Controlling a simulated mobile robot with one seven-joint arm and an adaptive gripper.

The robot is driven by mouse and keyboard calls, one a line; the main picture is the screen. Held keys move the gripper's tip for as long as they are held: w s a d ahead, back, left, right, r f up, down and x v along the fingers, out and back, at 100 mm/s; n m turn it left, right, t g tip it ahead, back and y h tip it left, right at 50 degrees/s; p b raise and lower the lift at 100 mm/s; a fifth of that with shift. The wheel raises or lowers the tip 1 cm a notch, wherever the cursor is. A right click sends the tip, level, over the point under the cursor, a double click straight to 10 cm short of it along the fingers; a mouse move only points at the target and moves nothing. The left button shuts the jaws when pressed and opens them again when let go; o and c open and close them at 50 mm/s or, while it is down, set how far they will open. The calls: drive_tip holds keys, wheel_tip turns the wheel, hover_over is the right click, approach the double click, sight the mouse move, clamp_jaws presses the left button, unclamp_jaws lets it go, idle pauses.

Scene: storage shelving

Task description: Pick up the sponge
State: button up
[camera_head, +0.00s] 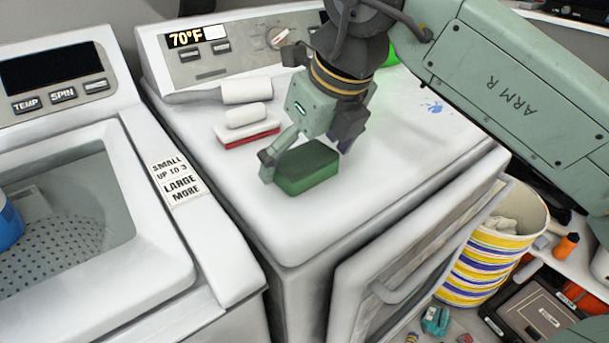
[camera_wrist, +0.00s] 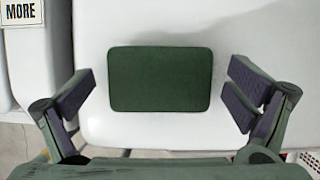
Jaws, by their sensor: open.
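The sponge (camera_head: 308,168) is a green block lying on the white top of the dryer (camera_head: 380,200), near its front left part. In the wrist view the sponge (camera_wrist: 160,79) is a dark green rounded rectangle, fully visible between the two fingers. My gripper (camera_head: 306,165) points down over the sponge with its fingers spread. In the wrist view my gripper (camera_wrist: 160,95) is open, one finger to the left and one to the right of the sponge, with a gap on each side. In the head view the right finger is mostly hidden behind the sponge and gripper.
A red-and-white brush (camera_head: 247,126) and a white roller (camera_head: 245,90) lie behind the sponge. The washer (camera_head: 150,250) stands to the left with its lid area open. A striped basket (camera_head: 490,250) stands to the right. The dryer top right of the sponge is clear.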

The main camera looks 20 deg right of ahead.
sight(298, 151)
drive_tip(key=shift+f, duration=0.15)
drive_tip(key=c, duration=0.8)
drive_tip(key=shift+r, duration=0.7)
wheel_tip(298, 151, up, 2)
drive_tip(key=shift+w+r, duration=0.1)
drive_tip(key=shift+r, duration=0.05)
drive_tip(key=s+d+r+b, duration=0.1)
drive_tip(key=s+d+b, duration=0.1)
drive_tip(key=s, duration=1.4)
drive_tip(key=shift+d+r+b, duration=0.15)
drive_tip(key=shift+d+b, duration=0.1)
drive_tip(key=shift+b, duration=0.3)
